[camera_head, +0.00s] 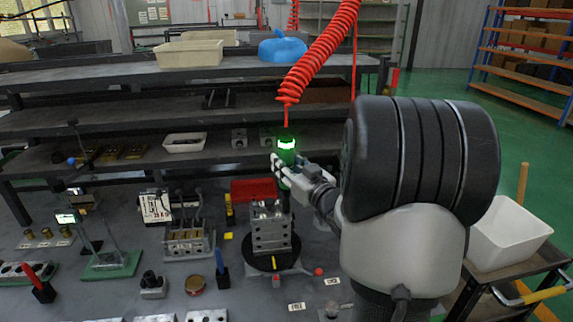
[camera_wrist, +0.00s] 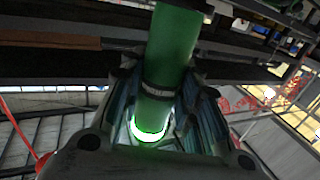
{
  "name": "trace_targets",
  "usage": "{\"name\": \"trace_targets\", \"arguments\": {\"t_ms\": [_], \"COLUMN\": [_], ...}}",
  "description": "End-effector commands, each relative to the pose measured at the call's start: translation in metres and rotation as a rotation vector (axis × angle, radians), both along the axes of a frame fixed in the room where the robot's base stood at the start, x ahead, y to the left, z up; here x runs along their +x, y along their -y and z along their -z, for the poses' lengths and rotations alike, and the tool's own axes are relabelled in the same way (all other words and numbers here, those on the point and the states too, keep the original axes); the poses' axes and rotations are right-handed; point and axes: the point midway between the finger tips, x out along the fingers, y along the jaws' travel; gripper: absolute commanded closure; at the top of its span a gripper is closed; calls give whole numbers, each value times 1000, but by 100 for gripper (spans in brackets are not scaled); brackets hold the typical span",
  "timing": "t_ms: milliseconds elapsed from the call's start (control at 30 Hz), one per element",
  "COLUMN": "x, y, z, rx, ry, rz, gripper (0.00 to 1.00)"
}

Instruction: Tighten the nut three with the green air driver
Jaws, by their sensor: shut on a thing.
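The green air driver (camera_head: 287,146) is upright under a red coiled hose, with a bright green glowing ring near its top. My gripper (camera_head: 284,172) is shut around the driver's body. In the wrist view the green driver (camera_wrist: 174,48) runs between the two fingers of my gripper (camera_wrist: 158,92), its glowing ring close to the palm. The metal valve block (camera_head: 270,232) stands on a black round turntable (camera_head: 254,262) below the driver. The driver's lower end comes down near the right side of the block's top; I cannot tell whether it touches. Nut three cannot be made out.
The red coiled hose (camera_head: 318,55) rises from the driver. A red bin (camera_head: 254,189) stands behind the block. Another block with levers (camera_head: 187,243) is at left, and a blue-handled tool (camera_head: 220,268) stands between. A white bin (camera_head: 505,235) is at right.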

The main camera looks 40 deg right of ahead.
Motion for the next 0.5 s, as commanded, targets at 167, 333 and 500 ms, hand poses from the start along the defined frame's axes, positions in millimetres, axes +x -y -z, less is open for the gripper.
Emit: {"name": "trace_targets", "arguments": {"t_ms": [167,333,500], "x": [0,0,0], "y": [0,0,0], "z": [0,2,3], "rx": [-2,-1,0], "ry": [3,2,-1], "rz": [0,0,1], "gripper": [100,100,100]}}
